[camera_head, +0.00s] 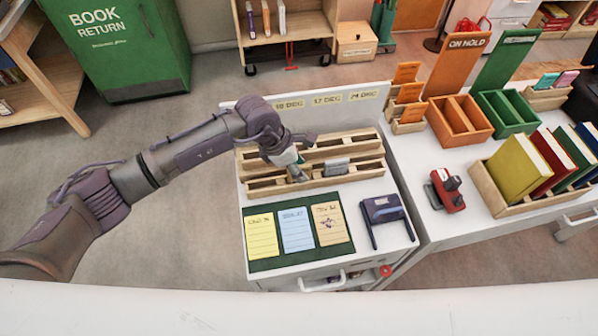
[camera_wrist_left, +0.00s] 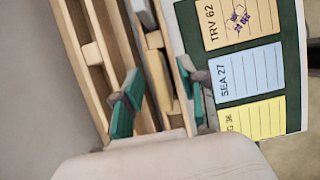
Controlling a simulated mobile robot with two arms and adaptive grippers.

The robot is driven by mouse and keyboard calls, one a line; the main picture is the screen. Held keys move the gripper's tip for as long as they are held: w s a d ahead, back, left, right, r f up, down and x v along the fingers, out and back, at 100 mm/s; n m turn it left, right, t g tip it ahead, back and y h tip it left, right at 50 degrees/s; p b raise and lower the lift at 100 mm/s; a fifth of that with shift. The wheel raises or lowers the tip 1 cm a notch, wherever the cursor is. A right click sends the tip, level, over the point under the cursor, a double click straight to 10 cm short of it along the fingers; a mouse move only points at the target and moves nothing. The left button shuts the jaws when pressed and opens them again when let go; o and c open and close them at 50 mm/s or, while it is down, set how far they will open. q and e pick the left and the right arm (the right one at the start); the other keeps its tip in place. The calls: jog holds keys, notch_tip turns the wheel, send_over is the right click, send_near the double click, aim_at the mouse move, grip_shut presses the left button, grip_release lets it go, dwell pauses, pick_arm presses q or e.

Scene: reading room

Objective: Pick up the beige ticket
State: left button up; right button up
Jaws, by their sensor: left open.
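A beige ticket (camera_wrist_left: 160,80) stands in a slot of the wooden rack (camera_wrist_left: 98,60) in the left wrist view. My left gripper (camera_wrist_left: 160,98) is open, with one teal-padded finger on either side of this ticket; gaps show between the pads and the ticket. In the head view my left gripper (camera_head: 297,172) is low over the front row of the rack (camera_head: 345,142), and it hides the ticket there. A pale grey ticket (camera_head: 336,167) stands in the rack to its right; it also shows in the left wrist view (camera_wrist_left: 144,13). My right gripper is not in view.
A green mat (camera_head: 300,258) with yellow, blue and beige cards lies in front of the rack. A dark blue two-pronged object (camera_head: 382,212) lies right of it. A red stamp-like device (camera_head: 447,190), a book tray (camera_head: 478,183) and open bins (camera_head: 460,120) stand farther right.

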pick_arm(q)
jog(key=shift+x, duration=1.3)
grip_shut()
